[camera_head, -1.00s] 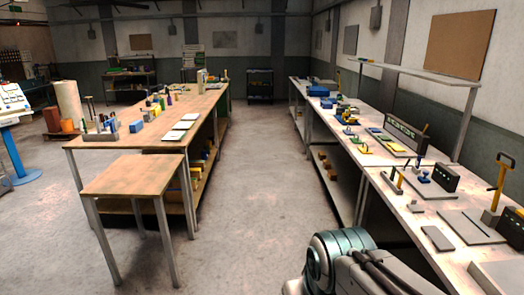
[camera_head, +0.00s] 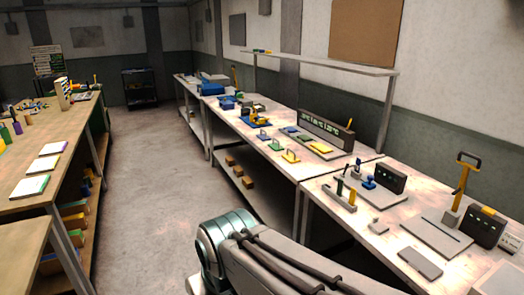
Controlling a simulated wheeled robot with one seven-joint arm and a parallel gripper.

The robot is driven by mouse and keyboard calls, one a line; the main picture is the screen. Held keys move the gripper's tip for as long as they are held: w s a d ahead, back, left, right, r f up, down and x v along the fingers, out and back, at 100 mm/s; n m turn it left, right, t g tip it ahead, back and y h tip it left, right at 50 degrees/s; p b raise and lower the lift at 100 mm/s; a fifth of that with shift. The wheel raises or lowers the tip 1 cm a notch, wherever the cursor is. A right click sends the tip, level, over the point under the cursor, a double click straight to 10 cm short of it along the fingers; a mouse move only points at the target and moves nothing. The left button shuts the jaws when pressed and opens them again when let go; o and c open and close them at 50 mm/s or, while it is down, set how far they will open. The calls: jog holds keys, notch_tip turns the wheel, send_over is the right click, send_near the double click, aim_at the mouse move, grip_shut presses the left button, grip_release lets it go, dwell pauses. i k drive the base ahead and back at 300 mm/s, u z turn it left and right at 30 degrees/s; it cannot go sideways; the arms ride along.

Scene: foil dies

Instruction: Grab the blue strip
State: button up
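A small flat blue strip (camera_head: 289,130) lies on the right-hand workbench (camera_head: 330,174), in a row with a flat green strip (camera_head: 304,138) and a flat yellow strip (camera_head: 320,147). The row is in front of a dark panel with pale green marks (camera_head: 326,130). The blue strip looks small and dark at this distance, so I cannot be sure of its details. My arm reaches in at the bottom middle, well in front of the strips. My gripper is outside the picture.
Handled blue (camera_head: 263,136), green (camera_head: 276,145) and yellow (camera_head: 291,156) pieces stand nearer the bench's front edge. A raised shelf (camera_head: 330,64) runs above the bench. A wooden table (camera_head: 20,205) stands left. The concrete aisle (camera_head: 150,190) between is clear.

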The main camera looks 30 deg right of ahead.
aim_at(357, 166)
jog(key=z, duration=0.3)
jog(key=i, duration=1.5)
jog(key=z, duration=1.55)
jog(key=i, duration=0.8)
jog(key=z, duration=1.15)
jog(key=i, duration=0.35)
jog(key=z, duration=0.15)
